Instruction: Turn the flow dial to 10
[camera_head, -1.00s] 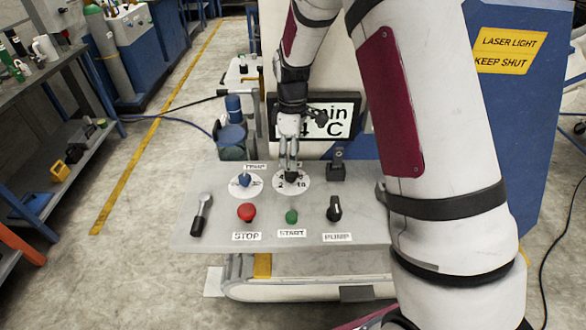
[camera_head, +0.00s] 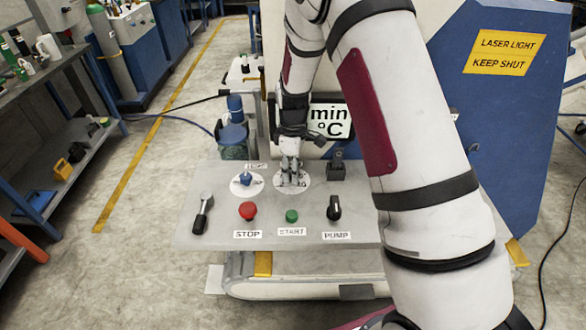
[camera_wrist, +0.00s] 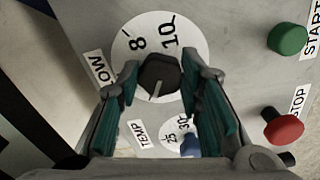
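The flow dial (camera_wrist: 160,75) is a black faceted knob on a white disc. Its white mark points down in the wrist view, towards the TEMP dial and away from the printed 8 and 10 (camera_wrist: 169,35). The other numerals are hidden. My gripper (camera_head: 290,178) is down at the disc in the head view. In the wrist view my gripper's fingertips (camera_wrist: 160,72) stand on either side of the knob with almost no gap. I cannot tell whether they press on it. In the head view the fingers cover most of the knob.
The blue TEMP dial (camera_head: 246,179) stands close to the left. The red STOP button (camera_head: 247,211), green START button (camera_head: 291,216) and black PUMP knob (camera_head: 334,208) are in front. A lever (camera_head: 202,214) lies left. A black block (camera_head: 337,166) stands right, below the display (camera_head: 330,120).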

